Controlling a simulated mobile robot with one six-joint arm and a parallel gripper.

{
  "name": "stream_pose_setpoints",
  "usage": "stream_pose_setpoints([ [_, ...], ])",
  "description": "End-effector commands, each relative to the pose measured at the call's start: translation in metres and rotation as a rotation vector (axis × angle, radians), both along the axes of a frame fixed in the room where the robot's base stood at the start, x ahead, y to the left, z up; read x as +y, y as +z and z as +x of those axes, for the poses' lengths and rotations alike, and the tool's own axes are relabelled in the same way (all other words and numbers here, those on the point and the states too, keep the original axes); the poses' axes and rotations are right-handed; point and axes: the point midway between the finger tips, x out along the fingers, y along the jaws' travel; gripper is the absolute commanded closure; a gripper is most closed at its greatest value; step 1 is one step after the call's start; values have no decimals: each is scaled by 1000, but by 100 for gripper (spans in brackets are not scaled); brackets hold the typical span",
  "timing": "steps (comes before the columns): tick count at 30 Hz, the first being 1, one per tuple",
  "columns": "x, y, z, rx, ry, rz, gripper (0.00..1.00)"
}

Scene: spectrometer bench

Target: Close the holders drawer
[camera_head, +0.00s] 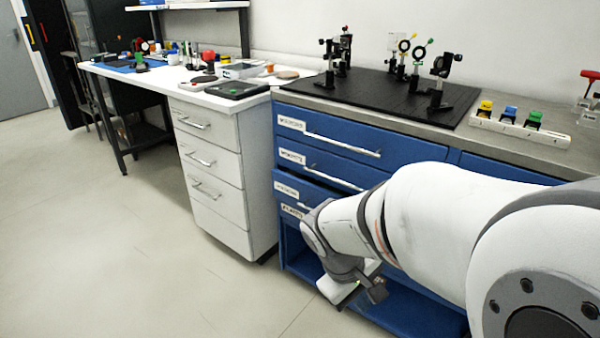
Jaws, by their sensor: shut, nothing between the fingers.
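The blue drawer cabinet (330,170) stands under the grey bench top, with labelled drawers stacked at its left. The labels are too small to read, so I cannot tell for sure which is the holders drawer. The lower drawer fronts (288,200) show only at their left ends; my arm hides the rest. One of them seems to stand a little proud of the fronts above. My gripper (348,299) is low in front of the cabinet, below these fronts and by the open lower shelf. It is shut and empty. Contact with the cabinet cannot be told.
A black optical breadboard (385,95) with several mounted optics lies on the bench top. A white holder strip (520,129) with coloured pieces is at the right. A white drawer unit (212,165) stands left of the cabinet. The floor (120,250) at left is clear.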

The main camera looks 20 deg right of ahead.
Motion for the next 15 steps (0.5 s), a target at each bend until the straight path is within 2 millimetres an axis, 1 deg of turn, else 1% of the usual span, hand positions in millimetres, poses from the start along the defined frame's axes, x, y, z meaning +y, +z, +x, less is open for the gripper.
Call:
stream_pose_setpoints([
  [1, -15, -2, 6, 69, 89, -84, 100],
  [3, -36, -3, 17, 155, 227, -210, 100],
  [5, -53, -3, 30, 226, 348, -313, 100],
  [7, -68, -2, 49, 307, 494, -431, 100],
  [9, -79, -2, 71, 381, 645, -543, 100],
  [11, -85, -3, 93, 441, 777, -636, 100],
  [13, -87, -7, 118, 501, 929, -738, 100],
  [15, -83, -13, 142, 549, 1073, -825, 100],
])
